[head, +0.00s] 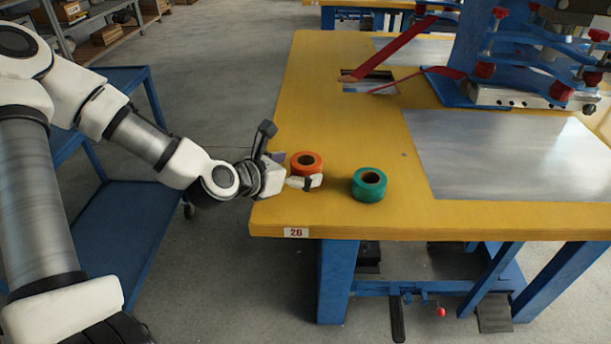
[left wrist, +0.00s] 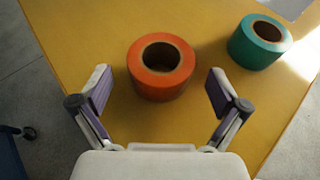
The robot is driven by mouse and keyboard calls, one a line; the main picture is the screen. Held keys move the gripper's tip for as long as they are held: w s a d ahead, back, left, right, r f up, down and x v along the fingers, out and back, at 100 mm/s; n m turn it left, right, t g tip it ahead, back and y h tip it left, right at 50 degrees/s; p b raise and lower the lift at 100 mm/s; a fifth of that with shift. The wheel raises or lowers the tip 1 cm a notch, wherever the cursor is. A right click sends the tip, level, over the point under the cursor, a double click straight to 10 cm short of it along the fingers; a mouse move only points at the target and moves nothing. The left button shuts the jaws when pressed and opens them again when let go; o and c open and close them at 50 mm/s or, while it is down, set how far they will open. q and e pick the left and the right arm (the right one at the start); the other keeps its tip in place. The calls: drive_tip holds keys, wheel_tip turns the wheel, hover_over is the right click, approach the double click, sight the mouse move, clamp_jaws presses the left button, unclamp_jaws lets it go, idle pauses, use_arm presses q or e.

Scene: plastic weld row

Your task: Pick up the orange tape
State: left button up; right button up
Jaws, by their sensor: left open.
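The orange tape (head: 306,163) is a roll lying flat near the left end of the yellow table. In the left wrist view the orange tape (left wrist: 161,68) lies ahead of my left gripper, centred between its two fingers. My left gripper (head: 289,171) is at the table's left edge, beside the tape. In the left wrist view the left gripper (left wrist: 160,90) is open with nothing between its fingertips, and the tape sits just beyond them. No contact with the tape is visible. My right gripper is in neither view.
A green tape roll (head: 369,185) lies right of the orange one; it also shows in the left wrist view (left wrist: 259,41). The yellow table (head: 340,110) carries a metal plate (head: 510,150) and a blue machine (head: 470,50) with red clamps. A blue cart (head: 130,220) stands left.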

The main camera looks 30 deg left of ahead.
sight(307, 167)
use_arm(q)
drive_tip(key=x, duration=0.3)
drive_tip(key=shift+f+b, duration=0.1)
drive_tip(key=shift+b, duration=0.3)
drive_tip(key=c, duration=1.3)
drive_tip(key=shift+r, duration=0.2)
